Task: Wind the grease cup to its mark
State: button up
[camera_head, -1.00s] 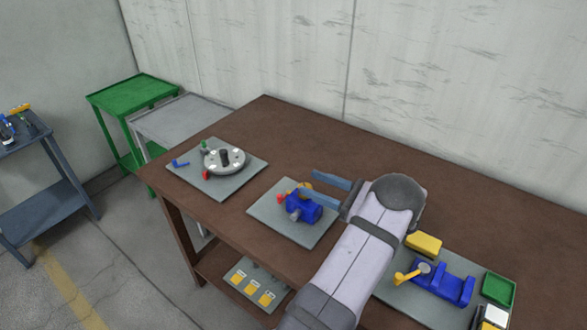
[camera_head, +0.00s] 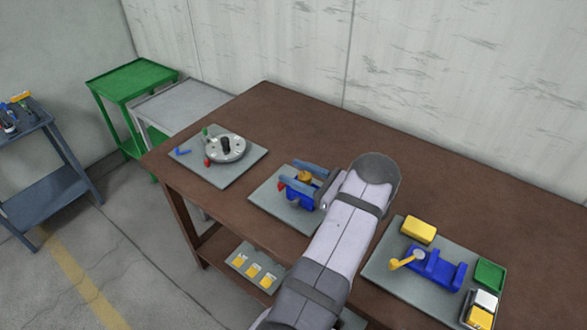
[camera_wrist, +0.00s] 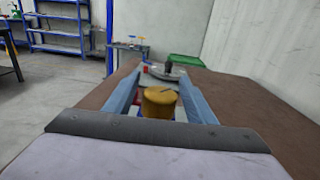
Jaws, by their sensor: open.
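The grease cup (camera_head: 305,175) is a brass-yellow round cap on top of a blue housing (camera_head: 301,196), on the middle grey plate. In the wrist view the cup (camera_wrist: 159,105) stands between my two blue fingers, with a dark line on its top. My gripper (camera_head: 290,173) is open and level, with one finger on each side of the cup. In the wrist view (camera_wrist: 160,74) gaps show between the cup and both fingers. The cup's lower part and any mark on the housing are hidden or too small to tell.
On the left plate (camera_head: 194,172) stands a grey disc (camera_head: 231,152) with a dark post. On the right plate (camera_head: 385,262) are a blue device (camera_head: 437,270), a yellow block (camera_head: 419,229) and a green tray (camera_head: 490,274). The back of the brown table (camera_head: 290,110) is clear.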

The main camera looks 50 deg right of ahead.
jog(key=shift+w, duration=0.45)
jog(key=c, duration=1)
jog(key=shift+c, duration=0.2)
jog(key=shift+f+b, duration=0.15)
jog(key=shift+b, duration=0.2)
jog(key=n+y+b, duration=0.1)
jog(key=y+b, duration=0.1)
jog(key=b, duration=0.1)
jog(key=n+y+b, duration=0.1)
jog(key=shift+s+a+f+n+g+y, duration=0.1)
jog(key=shift+a+f+n+g+y, duration=0.2)
jog(key=shift+a+y, duration=0.1)
jog(key=n+y+b, duration=0.1)
jog(key=g+y+b, duration=0.1)
jog(key=b, duration=0.1)
jog(key=shift+s+a+r+n+y, duration=0.1)
jog(key=shift+a+n+y, duration=0.2)
jog(key=shift+n+y, duration=0.1)
jog(key=shift+s+a+r+n+g+y+b, duration=0.15)
jog(key=shift+n+g+y+b, duration=0.25)
jog(key=shift+y+b, duration=0.25)
jog(key=shift+a+r+n+g+y+b, duration=0.15)
jog(key=shift+n+g+y+b, duration=0.25)
jog(key=shift+b, duration=0.3)
jog(key=shift+y, duration=0.25)
